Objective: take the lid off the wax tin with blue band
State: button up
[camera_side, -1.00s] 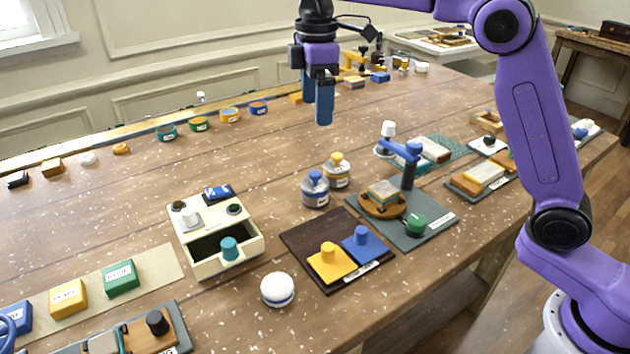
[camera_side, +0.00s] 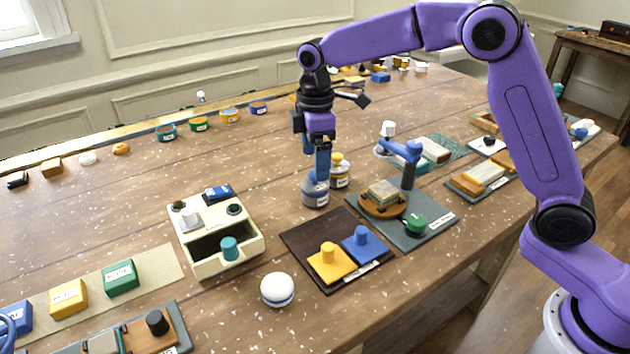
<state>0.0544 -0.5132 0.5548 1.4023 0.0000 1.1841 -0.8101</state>
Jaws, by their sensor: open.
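The wax tin with blue band (camera_side: 314,199) stands upright on the wooden table, grey with a white label. Its lid is on; its knob is largely hidden by my gripper. My gripper (camera_side: 316,168) is open and points straight down over this tin, its blue fingers at the height of the lid's knob. I cannot tell whether the fingers touch the knob. A similar tin with a yellow lid (camera_side: 340,172) stands just behind and to the right, close to my fingers.
A dark board with a yellow block (camera_side: 328,264) and a blue block (camera_side: 363,244) lies in front. A green-grey board (camera_side: 430,229) with a clamp-like fixture stands to the right. A cream drawer box (camera_side: 197,262) is at left.

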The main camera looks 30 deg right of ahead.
jog(key=shift+w+d+f, duration=0.1)
jog(key=shift+w+f, duration=0.05)
jog(key=shift+f, duration=1.15)
jog(key=shift+w+d+f, duration=0.1)
jog(key=shift+w+f, duration=0.05)
jog(key=shift+f, duration=1.15)
jog(key=c, duration=1.1)
